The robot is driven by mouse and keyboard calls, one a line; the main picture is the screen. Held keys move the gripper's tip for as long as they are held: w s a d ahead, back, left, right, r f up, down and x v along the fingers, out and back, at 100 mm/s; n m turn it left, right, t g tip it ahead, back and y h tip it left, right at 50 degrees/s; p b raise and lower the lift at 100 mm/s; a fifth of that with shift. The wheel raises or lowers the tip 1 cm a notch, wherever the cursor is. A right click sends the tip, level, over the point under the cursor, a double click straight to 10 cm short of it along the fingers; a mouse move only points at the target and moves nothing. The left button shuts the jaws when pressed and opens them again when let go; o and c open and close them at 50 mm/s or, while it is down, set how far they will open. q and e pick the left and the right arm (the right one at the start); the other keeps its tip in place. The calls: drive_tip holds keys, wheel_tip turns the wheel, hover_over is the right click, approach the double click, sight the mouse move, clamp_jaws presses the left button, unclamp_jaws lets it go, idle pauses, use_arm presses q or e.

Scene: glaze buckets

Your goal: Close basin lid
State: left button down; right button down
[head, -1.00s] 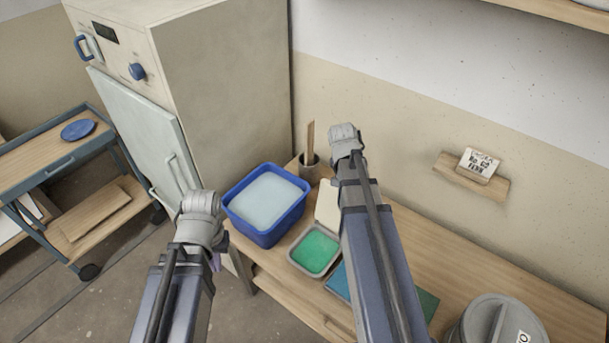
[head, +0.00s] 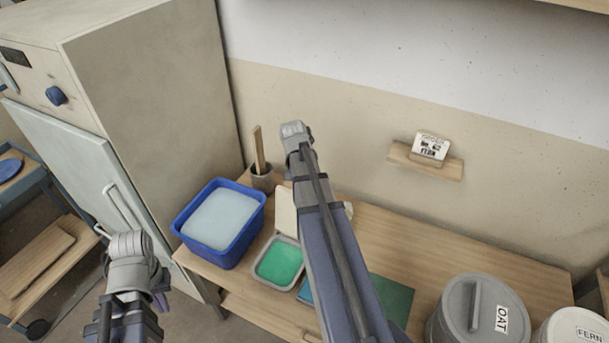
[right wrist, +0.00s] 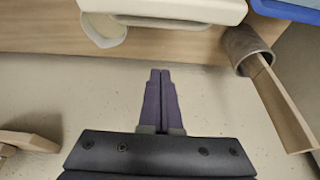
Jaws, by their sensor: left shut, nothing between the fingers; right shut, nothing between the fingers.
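A small grey basin (head: 260,283) with green contents stands on the wooden bench in the head view. A cream panel, which looks like its lid (head: 284,208), stands raised at its back edge. In the right wrist view the cream lid (right wrist: 170,8) is at the top edge, beyond my fingertips. My right gripper (right wrist: 160,72) is shut and empty, apart from the lid, over the strip between bench and wall. In the head view it is hidden behind my arm. My left gripper (head: 162,298) is shut, its purple fingers partly hidden, in front of the bench at lower left.
A blue tub (head: 238,242) with pale contents stands left of the basin. A pot (head: 263,180) with a wooden stick is behind it, and a whitish jar (right wrist: 105,30) is beside the lid. Grey lidded buckets, one marked OAT (head: 465,312), stand at right.

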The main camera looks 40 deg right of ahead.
drive_tip(key=b+x, duration=0.6)
drive_tip(key=x, duration=0.1)
drive_tip(key=a, duration=0.1)
drive_tip(key=s+a, duration=0.1)
drive_tip(key=s+a+p, duration=0.1)
drive_tip(key=a, duration=0.1)
drive_tip(key=shift+r, duration=0.3)
